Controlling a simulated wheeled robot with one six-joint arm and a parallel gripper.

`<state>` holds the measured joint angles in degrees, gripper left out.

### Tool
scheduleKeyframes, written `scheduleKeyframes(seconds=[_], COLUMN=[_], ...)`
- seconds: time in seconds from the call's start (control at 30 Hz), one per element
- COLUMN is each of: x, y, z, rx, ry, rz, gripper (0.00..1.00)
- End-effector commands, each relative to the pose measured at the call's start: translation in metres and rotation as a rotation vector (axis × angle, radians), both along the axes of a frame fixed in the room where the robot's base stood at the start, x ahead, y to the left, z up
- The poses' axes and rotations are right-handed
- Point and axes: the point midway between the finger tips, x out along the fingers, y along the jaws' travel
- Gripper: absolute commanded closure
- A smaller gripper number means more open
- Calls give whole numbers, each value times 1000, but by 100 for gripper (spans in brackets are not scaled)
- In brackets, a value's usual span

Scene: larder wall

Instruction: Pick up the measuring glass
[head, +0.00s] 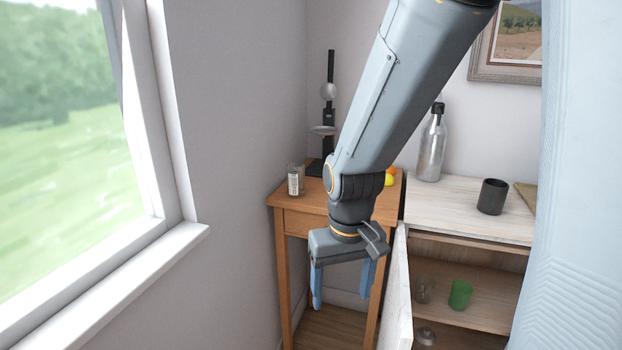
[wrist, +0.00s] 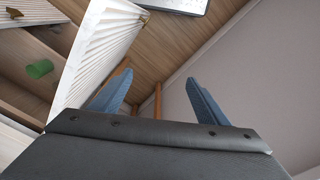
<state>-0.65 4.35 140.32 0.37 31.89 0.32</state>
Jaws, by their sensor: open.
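A small clear glass with pale markings (head: 296,180), which looks like the measuring glass, stands upright on the left part of the small wooden table (head: 300,206) in the head view. My gripper (head: 342,288) is open and empty, pointing down in front of that table, lower than its top and to the right of the glass. In the wrist view the two blue fingers of my gripper (wrist: 160,88) are apart with nothing between them. The glass does not show in the wrist view.
A black stand (head: 328,115) is behind the glass. The cupboard door (head: 398,295) hangs open right of my gripper. Inside are a green cup (head: 460,294) and a clear glass (head: 425,290). A bottle (head: 431,148) and dark cup (head: 492,196) stand on top. A window sill (head: 130,275) is left.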

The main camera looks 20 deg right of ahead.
Motion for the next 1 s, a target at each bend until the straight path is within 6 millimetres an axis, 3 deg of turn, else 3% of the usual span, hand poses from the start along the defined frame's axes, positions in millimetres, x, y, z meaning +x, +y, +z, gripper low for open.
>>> scheduleKeyframes(seconds=[0.1, 0.3, 0.5, 0.6, 0.8, 1.0], x=[68, 187, 296, 340, 397, 416], y=[-2, -6, -5, -3, -1, -1], z=[24, 55, 78, 86, 95, 95], rx=[-1, -2, -4, -4, -4, -4], ry=[-71, -207, -342, -402, -484, -510], rz=[-4, -9, -7, -5, -1, -1], gripper=[31, 31, 31, 31, 31, 31])
